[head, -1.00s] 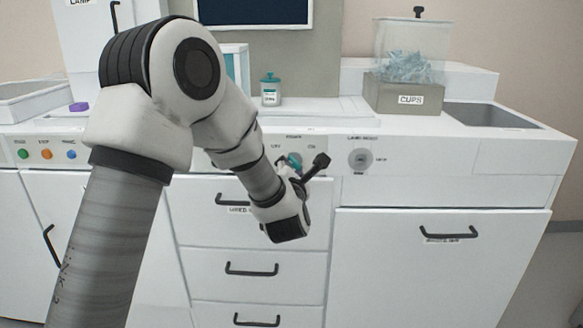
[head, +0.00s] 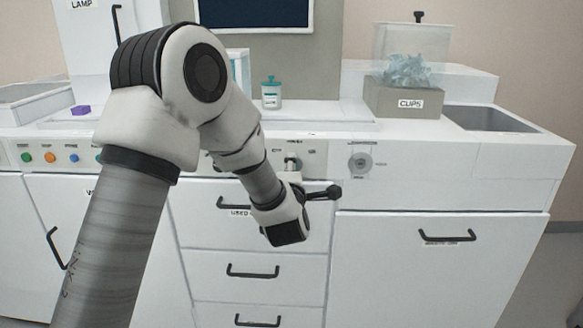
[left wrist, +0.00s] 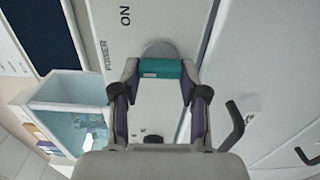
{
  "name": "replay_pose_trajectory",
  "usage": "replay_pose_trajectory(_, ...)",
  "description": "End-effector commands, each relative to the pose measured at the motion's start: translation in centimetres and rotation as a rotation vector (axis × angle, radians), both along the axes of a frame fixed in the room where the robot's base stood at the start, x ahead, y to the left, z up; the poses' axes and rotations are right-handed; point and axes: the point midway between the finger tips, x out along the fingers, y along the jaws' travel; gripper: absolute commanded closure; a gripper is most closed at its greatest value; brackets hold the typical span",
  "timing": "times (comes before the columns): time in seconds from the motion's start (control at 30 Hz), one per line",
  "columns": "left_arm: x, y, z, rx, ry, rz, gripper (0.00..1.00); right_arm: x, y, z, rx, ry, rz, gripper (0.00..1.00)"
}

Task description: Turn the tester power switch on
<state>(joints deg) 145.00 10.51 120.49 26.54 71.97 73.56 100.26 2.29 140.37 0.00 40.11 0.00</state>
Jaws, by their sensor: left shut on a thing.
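The power switch has a pale round base on the white front panel, under a small label, and it shows in the head view (head: 292,161). In the left wrist view its teal handle (left wrist: 160,68) sits between my left gripper's fingertips, in front of a grey disc, with "POWER" and "ON" printed beside it. My left gripper (head: 306,187) is shut on this handle. In the head view the teal part is hidden behind the gripper. I cannot tell which position the switch is in. My right gripper is not in view.
A round grey knob (head: 360,162) is on the panel to the right. Coloured buttons (head: 50,157) are at the far left. A teal-capped jar (head: 271,93) and the cups box (head: 404,101) stand on the counter. Drawer handles (head: 252,270) stick out below the switch.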

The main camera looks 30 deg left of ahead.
Motion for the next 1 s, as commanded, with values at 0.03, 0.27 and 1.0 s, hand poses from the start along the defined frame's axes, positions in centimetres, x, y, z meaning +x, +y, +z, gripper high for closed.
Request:
replay_pose_trajectory(0.03, 0.0, 0.0, 0.2, 0.034, 0.022, 0.000, 0.91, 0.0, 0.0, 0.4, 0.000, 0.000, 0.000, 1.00)
replay_pose_trajectory(0.27, 0.0, 0.0, 0.4, 0.221, 0.137, 0.000, 0.91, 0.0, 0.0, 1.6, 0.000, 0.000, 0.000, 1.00)
replay_pose_trajectory(1.0, 0.1, -0.2, 0.5, 0.676, 0.415, -0.001, 0.91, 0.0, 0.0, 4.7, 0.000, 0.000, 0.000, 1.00)
